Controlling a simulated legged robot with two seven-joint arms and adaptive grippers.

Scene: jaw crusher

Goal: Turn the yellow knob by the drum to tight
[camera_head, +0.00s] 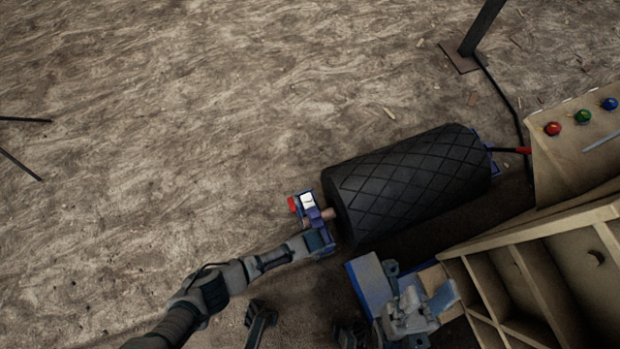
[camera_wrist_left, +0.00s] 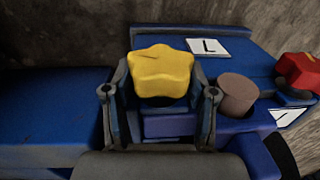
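The yellow knob (camera_wrist_left: 160,72) is star-shaped and sits on a blue bracket (camera_wrist_left: 230,55) with an "L" label in the left wrist view. My left gripper's fingers (camera_wrist_left: 160,100) stand on both sides of the knob, with the knob between them; contact is not clear. In the head view my left arm reaches to the bracket at the near-left end of the black drum (camera_head: 410,185), hiding the knob. My right gripper (camera_head: 415,300) is low in the head view, fingers apart and empty, beside a blue block (camera_head: 368,283).
A wooden console (camera_head: 570,165) with red, green and blue buttons stands at the right, above open wooden compartments (camera_head: 550,270). A red part (camera_wrist_left: 300,72) and a brown cylinder (camera_wrist_left: 238,95) lie right of the knob. Open ground fills the left.

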